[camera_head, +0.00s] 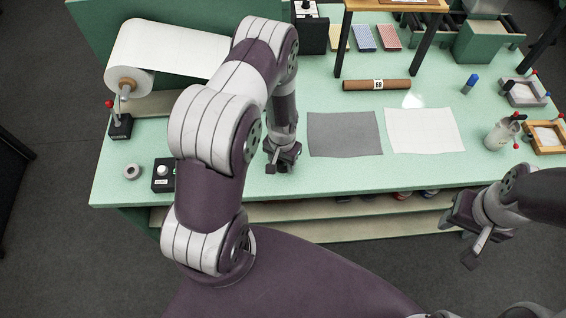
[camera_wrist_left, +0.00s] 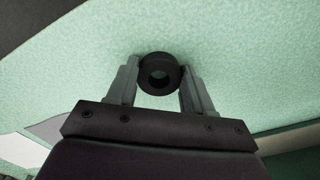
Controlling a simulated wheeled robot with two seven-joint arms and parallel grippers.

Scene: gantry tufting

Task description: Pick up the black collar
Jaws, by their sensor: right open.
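The black collar (camera_wrist_left: 160,74) is a short dark ring with a round hole, seen in the left wrist view between the fingertips of my left gripper (camera_wrist_left: 159,70). Both fingertips appear to touch its sides, so the gripper looks shut on it. In the head view my left gripper (camera_head: 283,160) is low over the front edge of the green table, and I cannot make out the collar there. My right gripper (camera_head: 459,241) is open and empty, in front of the table at the right.
On the green table (camera_head: 230,182) lie a grey sheet (camera_head: 344,134), a white sheet (camera_head: 425,131) and a brown tube (camera_head: 377,84). A white roll (camera_head: 130,70), a grey ring (camera_head: 132,171) and a button box (camera_head: 163,175) are left. A jar (camera_head: 500,134) stands right.

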